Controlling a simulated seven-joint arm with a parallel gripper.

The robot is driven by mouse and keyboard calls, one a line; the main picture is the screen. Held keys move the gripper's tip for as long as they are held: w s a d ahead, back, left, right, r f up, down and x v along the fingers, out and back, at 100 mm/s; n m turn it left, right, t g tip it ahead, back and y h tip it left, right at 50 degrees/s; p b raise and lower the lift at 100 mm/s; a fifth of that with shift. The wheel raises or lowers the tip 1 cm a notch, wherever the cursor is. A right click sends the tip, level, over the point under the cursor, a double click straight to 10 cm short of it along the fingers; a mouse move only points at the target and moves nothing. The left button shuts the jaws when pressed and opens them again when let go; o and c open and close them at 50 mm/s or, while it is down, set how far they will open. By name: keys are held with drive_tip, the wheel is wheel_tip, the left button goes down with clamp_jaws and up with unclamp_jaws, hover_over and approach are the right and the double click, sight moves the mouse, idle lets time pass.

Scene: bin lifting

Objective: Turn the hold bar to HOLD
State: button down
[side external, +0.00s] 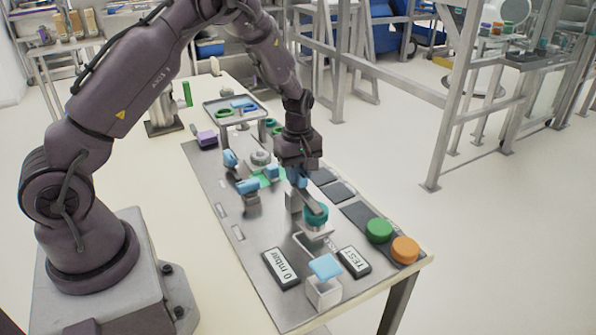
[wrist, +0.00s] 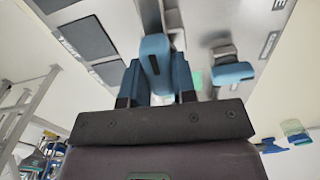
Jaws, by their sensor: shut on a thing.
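The hold bar shows in the wrist view as a grey bar with a blue grip end (wrist: 153,50) between my gripper's fingers. My gripper (wrist: 157,82) is shut on this blue end. In the side external view my gripper (side external: 298,181) points down over the metal panel (side external: 225,205). A grey bar runs from beneath it to a teal round hub (side external: 315,213). The fingers hide most of the blue end there. No HOLD mark is readable. A display reading TEST (side external: 352,260) and one reading 0 mbar (side external: 280,268) are at the near end.
Blue-handled clamps (side external: 247,187) stand left of my gripper. A green button (side external: 379,230) and an orange button (side external: 405,249) are on the right. A light-blue-topped block (side external: 324,268) stands at the near end. A raised tray (side external: 235,108) is behind.

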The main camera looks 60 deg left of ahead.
drive_tip(key=shift+n, duration=0.5)
drive_tip(key=c, duration=0.9)
unclamp_jaws()
wheel_tip(320, 180, up, 13)
